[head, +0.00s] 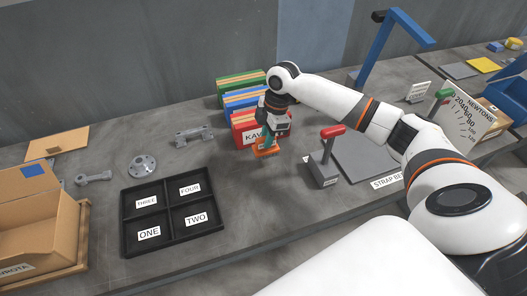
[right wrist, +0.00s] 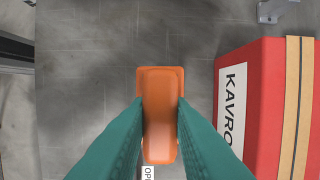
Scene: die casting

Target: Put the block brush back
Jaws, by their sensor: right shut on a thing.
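My left gripper is not in view.
The red KAVRO box (right wrist: 264,112) stands close to the right of the brush in the wrist view. A black four-compartment tray (head: 130,237) lies to the left in the head view. A red-handled device (head: 325,162) stands to the right. Bare bench lies between tray and gripper.

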